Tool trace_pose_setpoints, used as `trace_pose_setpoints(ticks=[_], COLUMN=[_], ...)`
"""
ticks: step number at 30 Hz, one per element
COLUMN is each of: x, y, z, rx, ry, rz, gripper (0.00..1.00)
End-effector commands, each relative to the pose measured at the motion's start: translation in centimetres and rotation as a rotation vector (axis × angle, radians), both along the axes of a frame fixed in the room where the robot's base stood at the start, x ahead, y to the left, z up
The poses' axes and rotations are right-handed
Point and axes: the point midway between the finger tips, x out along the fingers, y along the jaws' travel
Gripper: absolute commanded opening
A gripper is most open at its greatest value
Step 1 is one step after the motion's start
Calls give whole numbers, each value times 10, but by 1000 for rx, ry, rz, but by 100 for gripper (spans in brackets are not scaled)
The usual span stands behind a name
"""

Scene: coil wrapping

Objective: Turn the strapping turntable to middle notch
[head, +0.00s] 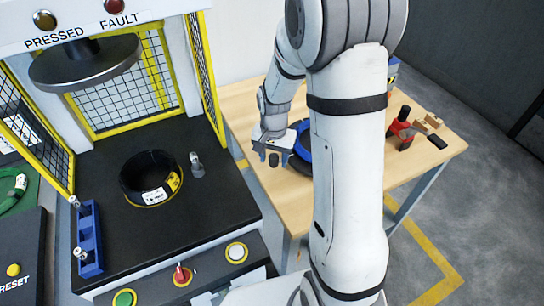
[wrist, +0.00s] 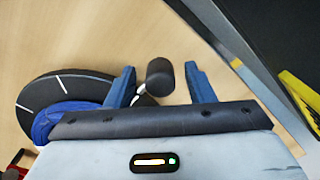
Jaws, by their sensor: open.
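The strapping turntable is a dark disc (wrist: 70,88) with white notch marks on its face, at the left of the wrist view. A blue coil (wrist: 65,115) lies on it, partly hidden by my gripper; the coil also shows behind my arm in the head view (head: 303,140). A black knob (wrist: 160,76) on a pale stem stands out from the disc's side. My gripper (wrist: 159,70) is open, with a blue finger on each side of the knob and gaps showing. Which notch the turntable is at cannot be told.
The wooden table (head: 245,102) carries a red and black tool (head: 401,128) and small brown pieces at the right. The press, with a black coil (head: 150,178) on its dark bed, stands at the left. My arm hides the table's middle.

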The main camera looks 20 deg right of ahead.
Motion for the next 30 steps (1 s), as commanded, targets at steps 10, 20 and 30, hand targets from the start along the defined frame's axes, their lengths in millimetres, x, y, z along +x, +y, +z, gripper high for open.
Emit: trace_pose_setpoints(ticks=[10,20,30], x=[0,0,0], y=[0,-1,5], z=[0,0,0], rx=[0,0,0], ry=[0,0,-1], rz=[-1,-1,0], gripper=[37,10,0])
